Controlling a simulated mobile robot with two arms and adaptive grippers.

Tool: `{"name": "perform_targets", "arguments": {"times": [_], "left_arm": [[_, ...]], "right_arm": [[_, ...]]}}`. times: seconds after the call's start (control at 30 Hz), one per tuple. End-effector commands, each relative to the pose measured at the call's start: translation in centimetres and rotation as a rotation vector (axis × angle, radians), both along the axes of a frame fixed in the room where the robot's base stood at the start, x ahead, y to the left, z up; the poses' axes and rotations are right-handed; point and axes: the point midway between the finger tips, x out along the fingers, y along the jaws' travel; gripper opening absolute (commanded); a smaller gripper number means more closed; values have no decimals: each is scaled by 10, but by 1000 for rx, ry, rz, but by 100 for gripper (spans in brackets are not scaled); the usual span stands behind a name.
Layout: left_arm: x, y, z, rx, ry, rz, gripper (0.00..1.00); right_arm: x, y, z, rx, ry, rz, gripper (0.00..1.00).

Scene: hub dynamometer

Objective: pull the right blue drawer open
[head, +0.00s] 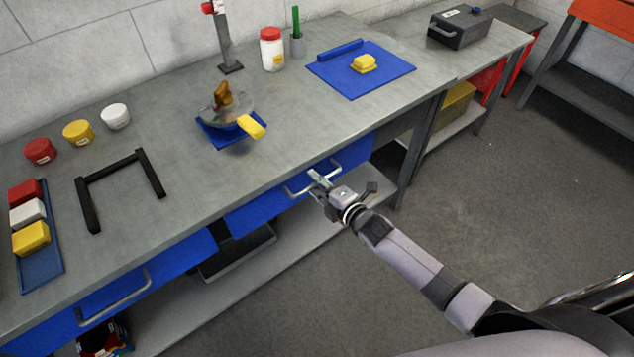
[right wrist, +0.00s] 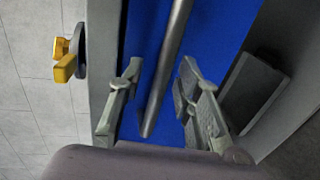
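The right blue drawer (head: 268,206) sits under the front edge of the grey workbench. Its front looks flush with the bench, and it has a metal bar handle (head: 297,190). My right gripper (head: 316,180) is at the right part of this handle. In the right wrist view, the handle (right wrist: 168,65) runs between the two open fingers of the gripper (right wrist: 160,100), with a gap on both sides, against the blue drawer front (right wrist: 215,30). My left gripper is not in view.
A left blue drawer (head: 160,275) with its own handle is further along the bench. A lower shelf (head: 185,310) runs beneath, with a dark tray (head: 238,252) on it. The floor (head: 490,200) in front of the bench is clear.

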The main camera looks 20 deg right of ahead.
Motion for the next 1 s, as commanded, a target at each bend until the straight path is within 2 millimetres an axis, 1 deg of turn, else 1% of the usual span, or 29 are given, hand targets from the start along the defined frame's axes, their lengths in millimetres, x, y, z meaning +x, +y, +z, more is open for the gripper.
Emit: {"name": "perform_targets", "arguments": {"times": [0.07, 0.53, 1.0], "left_arm": [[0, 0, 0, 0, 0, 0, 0], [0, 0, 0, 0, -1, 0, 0], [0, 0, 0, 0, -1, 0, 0]], "right_arm": [[0, 0, 0, 0, 0, 0, 31], [0, 0, 0, -1, 0, 0, 0], [0, -1, 0, -1, 0, 0, 0]]}}
